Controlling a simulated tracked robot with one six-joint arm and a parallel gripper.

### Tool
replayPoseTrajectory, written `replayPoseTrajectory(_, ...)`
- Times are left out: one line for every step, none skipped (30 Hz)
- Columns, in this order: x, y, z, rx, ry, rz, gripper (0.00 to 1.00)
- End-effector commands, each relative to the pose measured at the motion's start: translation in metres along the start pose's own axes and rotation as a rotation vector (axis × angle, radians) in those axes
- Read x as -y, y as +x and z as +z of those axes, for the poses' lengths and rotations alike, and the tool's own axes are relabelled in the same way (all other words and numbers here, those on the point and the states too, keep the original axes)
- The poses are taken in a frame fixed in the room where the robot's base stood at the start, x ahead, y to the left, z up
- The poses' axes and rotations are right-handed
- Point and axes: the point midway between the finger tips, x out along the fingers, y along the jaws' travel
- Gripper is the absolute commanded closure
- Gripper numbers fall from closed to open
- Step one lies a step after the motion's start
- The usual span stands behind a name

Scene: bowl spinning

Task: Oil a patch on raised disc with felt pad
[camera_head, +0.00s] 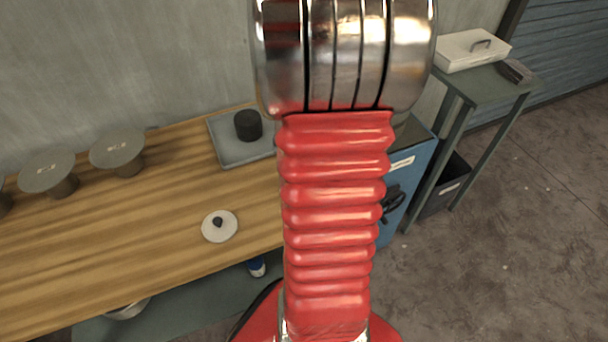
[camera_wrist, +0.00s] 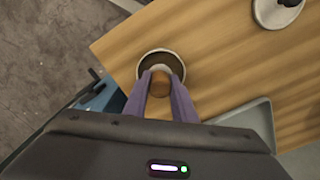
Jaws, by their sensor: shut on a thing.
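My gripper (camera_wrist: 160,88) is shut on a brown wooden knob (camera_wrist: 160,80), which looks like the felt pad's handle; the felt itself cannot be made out. Just beyond and around the knob in the wrist view is a round dark dish with a pale rim (camera_wrist: 141,63), near the table edge. I cannot tell whether the held thing touches it. In the head view my arm hides the gripper and dish. Grey raised discs on stems stand at the table's left, one (camera_head: 117,149) nearer the middle and another (camera_head: 46,172) further left.
A pale round lid with a dark knob (camera_head: 211,234) lies on the wooden table (camera_head: 140,240). A grey tray (camera_head: 226,154) holds a black cylinder (camera_head: 248,126). A blue cabinet (camera_head: 412,180) and side table with a white box (camera_head: 470,52) stand right. Table middle is clear.

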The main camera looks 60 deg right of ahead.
Motion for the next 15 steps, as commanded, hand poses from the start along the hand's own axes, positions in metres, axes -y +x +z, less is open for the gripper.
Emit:
replayPoseTrajectory(0.0,0.0006,0.0001,0.0,0.0,0.0,0.94)
replayPoseTrajectory(0.0,0.0008,0.0001,0.0,0.0,0.0,0.94)
replayPoseTrajectory(0.0,0.0011,0.0001,0.0,0.0,0.0,0.94)
replayPoseTrajectory(0.0001,0.0014,0.0001,0.0,0.0,0.0,0.94)
replayPoseTrajectory(0.0001,0.0017,0.0001,0.0,0.0,0.0,0.94)
replayPoseTrajectory(0.0001,0.002,0.0001,0.0,0.0,0.0,0.94)
replayPoseTrajectory(0.0001,0.0023,0.0001,0.0,0.0,0.0,0.94)
replayPoseTrajectory(0.0001,0.0025,0.0001,0.0,0.0,0.0,0.94)
replayPoseTrajectory(0.0001,0.0029,0.0001,0.0,0.0,0.0,0.94)
replayPoseTrajectory(0.0001,0.0031,0.0001,0.0,0.0,0.0,0.94)
replayPoseTrajectory(0.0001,0.0034,0.0001,0.0,0.0,0.0,0.94)
replayPoseTrajectory(0.0001,0.0038,0.0001,0.0,0.0,0.0,0.94)
replayPoseTrajectory(0.0001,0.004,0.0001,0.0,0.0,0.0,0.94)
replayPoseTrajectory(0.0001,0.0043,0.0,0.0,0.0,0.0,0.94)
replayPoseTrajectory(0.0002,0.0046,0.0,0.0,0.0,0.0,0.94)
